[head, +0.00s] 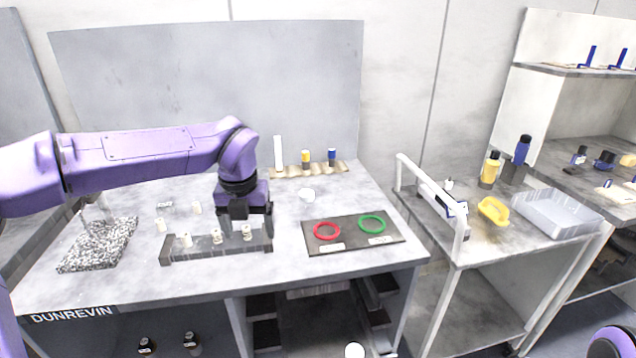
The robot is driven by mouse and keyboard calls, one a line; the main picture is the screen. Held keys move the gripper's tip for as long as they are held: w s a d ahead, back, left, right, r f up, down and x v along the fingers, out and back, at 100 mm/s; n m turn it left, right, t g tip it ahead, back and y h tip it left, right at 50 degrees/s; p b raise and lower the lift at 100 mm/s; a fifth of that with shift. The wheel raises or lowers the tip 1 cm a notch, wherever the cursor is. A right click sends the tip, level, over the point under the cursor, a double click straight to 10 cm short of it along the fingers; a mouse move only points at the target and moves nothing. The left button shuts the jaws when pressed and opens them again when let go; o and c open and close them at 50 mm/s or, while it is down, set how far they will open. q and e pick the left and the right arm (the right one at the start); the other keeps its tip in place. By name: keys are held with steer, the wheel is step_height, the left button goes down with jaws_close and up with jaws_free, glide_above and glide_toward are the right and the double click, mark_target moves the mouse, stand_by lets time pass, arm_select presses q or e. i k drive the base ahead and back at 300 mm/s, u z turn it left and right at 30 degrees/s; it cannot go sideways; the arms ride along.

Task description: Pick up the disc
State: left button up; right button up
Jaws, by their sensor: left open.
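I cannot tell for sure which thing is the disc. A small round white piece (307,195) lies on the bench behind a dark board (350,242). The board has a red ring (327,231) and a green ring (372,224) on it. Several small whitish pieces stand along a grey rack (203,252). My left gripper (246,226) points down over the right part of this rack, open. One whitish piece (247,233) shows between or just in front of its fingers; contact cannot be told. My right gripper is out of view.
A wooden strip (318,170) with bottles is at the back. The bench front is clear.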

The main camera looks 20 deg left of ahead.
mark_target(306, 196)
steer(key=i, duration=1.05)
steer(key=u, duration=0.05)
